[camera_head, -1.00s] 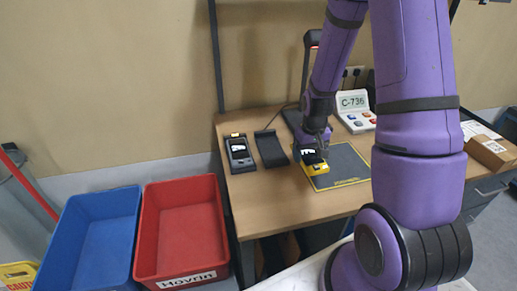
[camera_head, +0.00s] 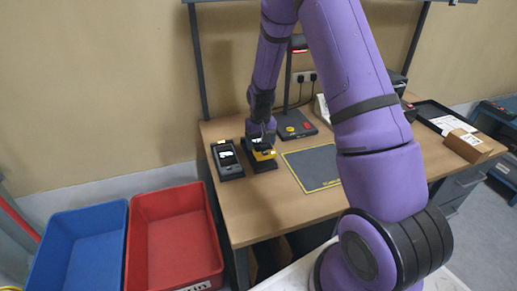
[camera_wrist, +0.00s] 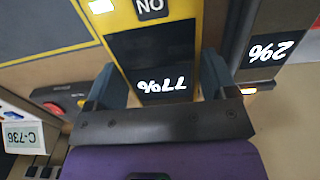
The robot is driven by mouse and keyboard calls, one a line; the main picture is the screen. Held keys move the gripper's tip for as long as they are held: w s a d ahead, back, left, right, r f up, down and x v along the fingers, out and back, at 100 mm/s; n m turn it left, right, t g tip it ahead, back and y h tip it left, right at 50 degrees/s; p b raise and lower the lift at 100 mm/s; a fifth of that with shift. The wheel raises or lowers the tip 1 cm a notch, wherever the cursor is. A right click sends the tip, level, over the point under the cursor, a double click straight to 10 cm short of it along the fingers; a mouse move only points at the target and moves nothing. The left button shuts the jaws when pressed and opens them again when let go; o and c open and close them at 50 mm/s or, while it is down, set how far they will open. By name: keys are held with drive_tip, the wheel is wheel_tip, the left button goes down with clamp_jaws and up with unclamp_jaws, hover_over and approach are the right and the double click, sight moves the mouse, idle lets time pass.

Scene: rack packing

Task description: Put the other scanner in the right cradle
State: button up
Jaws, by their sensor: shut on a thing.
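My gripper (camera_head: 262,142) is shut on a yellow and black scanner (camera_head: 265,155). In the wrist view the fingers of my gripper (camera_wrist: 158,82) grip the sides of this scanner (camera_wrist: 150,45), whose screen reads 77%. The scanner is at the right cradle (camera_head: 264,167), which is mostly hidden under it; I cannot tell whether it is seated or just above. The left cradle (camera_head: 238,176) holds a dark scanner (camera_head: 227,158); in the wrist view that scanner (camera_wrist: 268,45) reads 2%, beside the held one with a narrow gap.
A grey mat with a yellow border (camera_head: 314,167) lies right of the cradles. A lamp base with buttons (camera_head: 296,125) stands behind. A blue bin (camera_head: 76,250) and a red bin (camera_head: 174,238) stand left of the desk. A brown box (camera_head: 464,146) sits at the right.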

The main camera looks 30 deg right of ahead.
sight(259, 141)
drive_tip(key=shift+w+a, duration=0.15)
drive_tip(key=shift+w, duration=0.4)
drive_tip(key=shift+f, duration=1.75)
drive_tip(key=shift+f, duration=0.1)
drive_tip(key=o, duration=1)
